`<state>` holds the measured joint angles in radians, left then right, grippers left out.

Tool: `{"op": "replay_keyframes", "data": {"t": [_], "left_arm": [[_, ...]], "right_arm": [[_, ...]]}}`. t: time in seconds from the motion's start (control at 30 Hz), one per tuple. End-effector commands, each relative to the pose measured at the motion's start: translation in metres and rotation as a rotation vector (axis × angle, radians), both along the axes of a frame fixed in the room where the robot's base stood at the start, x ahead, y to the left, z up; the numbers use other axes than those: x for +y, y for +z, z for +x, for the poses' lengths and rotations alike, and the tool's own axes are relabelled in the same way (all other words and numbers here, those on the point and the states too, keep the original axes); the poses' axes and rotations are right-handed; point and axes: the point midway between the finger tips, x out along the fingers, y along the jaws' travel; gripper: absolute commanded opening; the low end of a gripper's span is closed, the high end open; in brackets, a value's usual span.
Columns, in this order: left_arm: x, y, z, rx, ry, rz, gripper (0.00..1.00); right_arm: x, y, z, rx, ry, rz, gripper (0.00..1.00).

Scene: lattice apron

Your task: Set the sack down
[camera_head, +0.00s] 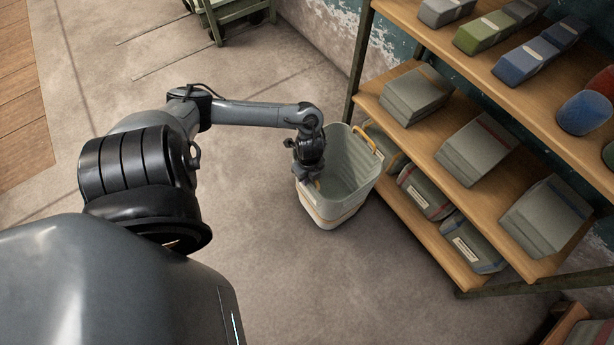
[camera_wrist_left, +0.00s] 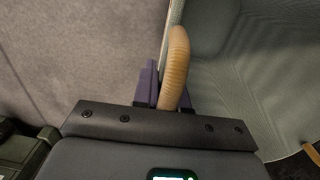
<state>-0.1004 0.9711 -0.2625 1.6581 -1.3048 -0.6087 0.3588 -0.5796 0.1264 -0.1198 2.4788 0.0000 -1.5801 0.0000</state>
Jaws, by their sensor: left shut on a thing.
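The sack (camera_head: 350,168) looks like an open, stiff-sided grey-green tote with a pale band low on its side and tan loop handles. It is upright near the shelf, and its inside looks empty. My left gripper (camera_head: 313,177) is at its left rim, shut on the near handle. In the left wrist view the tan handle (camera_wrist_left: 177,62) stands between the purple fingers of the gripper (camera_wrist_left: 166,92), with the sack's pale inside wall (camera_wrist_left: 250,70) to the right. I cannot tell whether the sack's bottom touches the floor. My right gripper is not in view.
A wooden shelf rack (camera_head: 425,235) with grey, green and blue packs stands close to the sack's right. A green cart (camera_head: 235,15) is at the back. The concrete floor (camera_head: 260,240) left of and in front of the sack is clear.

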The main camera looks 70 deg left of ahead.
Motion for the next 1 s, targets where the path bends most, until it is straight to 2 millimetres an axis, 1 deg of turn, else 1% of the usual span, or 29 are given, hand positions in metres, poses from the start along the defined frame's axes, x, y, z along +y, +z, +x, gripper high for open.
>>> {"op": "replay_keyframes", "data": {"t": [0.1,0.27,0.3,0.43,0.77,0.87,1.0], "left_arm": [[0.0,0.001,0.001,-0.003,0.001,0.001,0.0],[0.0,-0.004,0.001,-0.002,0.001,0.001,0.0],[0.0,-0.004,0.0,0.0,0.0,0.0,0.18],[0.0,-0.004,0.0,0.0,0.0,0.0,0.38],[0.0,-0.002,0.0,0.0,0.0,0.0,0.39],[0.0,0.006,0.001,-0.001,-0.001,0.001,0.39],[0.001,0.026,0.002,-0.001,-0.002,0.002,0.39]], "right_arm": [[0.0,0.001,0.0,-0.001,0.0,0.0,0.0],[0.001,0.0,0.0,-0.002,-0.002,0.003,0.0],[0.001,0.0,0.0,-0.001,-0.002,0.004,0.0],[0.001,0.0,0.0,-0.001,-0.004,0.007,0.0],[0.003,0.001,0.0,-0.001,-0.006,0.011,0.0],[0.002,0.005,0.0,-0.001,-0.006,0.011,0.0],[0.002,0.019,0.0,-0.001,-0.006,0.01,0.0]]}}
